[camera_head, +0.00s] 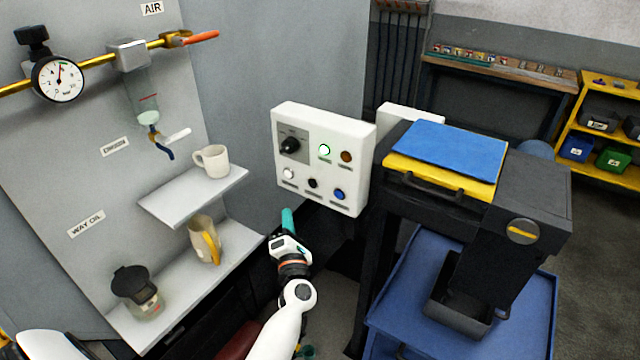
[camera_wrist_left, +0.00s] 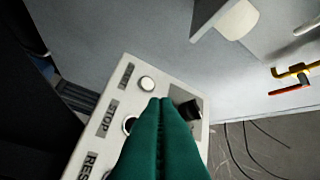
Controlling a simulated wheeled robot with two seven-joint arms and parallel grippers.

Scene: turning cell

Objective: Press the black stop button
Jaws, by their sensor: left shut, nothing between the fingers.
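The white control panel (camera_head: 322,168) carries a row of buttons: white (camera_head: 289,173), the black stop button (camera_head: 313,183) and blue (camera_head: 339,194). A black rotary knob (camera_head: 290,145) sits above them. My left gripper (camera_head: 287,213) has teal fingers, shut and empty. In the head view its tips are below the panel's lower left edge. In the left wrist view the fingers (camera_wrist_left: 163,102) point at the panel, and partly cover the black button (camera_wrist_left: 130,125) beside the STOP label (camera_wrist_left: 109,117). I cannot tell their distance from it. My right gripper is not in view.
Left are shelves with a white mug (camera_head: 214,160) and a jug (camera_head: 205,240). Right of the panel stands a dark cart with a blue top (camera_head: 450,152).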

